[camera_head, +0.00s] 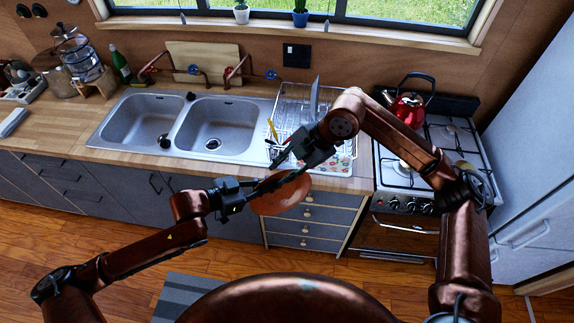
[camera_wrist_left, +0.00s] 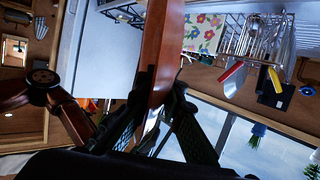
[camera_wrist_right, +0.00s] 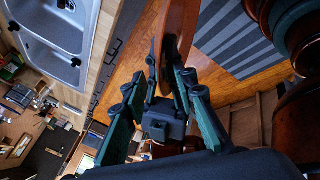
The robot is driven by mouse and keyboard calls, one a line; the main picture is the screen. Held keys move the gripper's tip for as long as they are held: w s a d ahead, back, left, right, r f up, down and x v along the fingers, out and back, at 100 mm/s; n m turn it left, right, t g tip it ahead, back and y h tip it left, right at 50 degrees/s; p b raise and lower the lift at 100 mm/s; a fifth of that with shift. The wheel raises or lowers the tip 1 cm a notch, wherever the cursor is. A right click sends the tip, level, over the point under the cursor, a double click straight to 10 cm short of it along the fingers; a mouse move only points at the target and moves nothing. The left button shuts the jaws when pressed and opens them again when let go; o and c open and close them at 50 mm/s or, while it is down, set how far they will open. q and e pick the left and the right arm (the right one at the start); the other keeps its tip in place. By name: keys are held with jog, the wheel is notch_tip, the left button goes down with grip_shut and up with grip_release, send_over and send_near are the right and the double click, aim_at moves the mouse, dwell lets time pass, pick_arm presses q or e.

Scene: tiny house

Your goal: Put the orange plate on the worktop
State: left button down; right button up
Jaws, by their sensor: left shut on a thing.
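The orange plate (camera_head: 283,203) is tilted steeply in the air in front of the drawers, below the worktop's front edge. My left gripper (camera_head: 257,190) is shut on its left rim. The plate shows edge-on between the fingers in the left wrist view (camera_wrist_left: 162,50). My right gripper (camera_head: 287,166) is just above the plate. In the right wrist view its fingers are apart, with the plate (camera_wrist_right: 178,35) beyond and between the tips; contact is unclear. The wooden worktop (camera_head: 62,120) runs along the wall behind, with bare wood left of the sinks.
A double sink (camera_head: 215,126) is set in the worktop. A dish rack (camera_head: 290,100) and a patterned cloth (camera_head: 338,163) are to its right, near my right arm. A stove (camera_head: 440,150) with a red kettle (camera_head: 408,108) stands farther right. A green bottle (camera_head: 120,66) stands at the back left.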

pick_arm(q)
jog(key=shift+r, duration=0.1)
pick_arm(e)
grip_shut()
dwell(0.5)
pick_arm(q)
jog(key=c, duration=2)
grip_release()
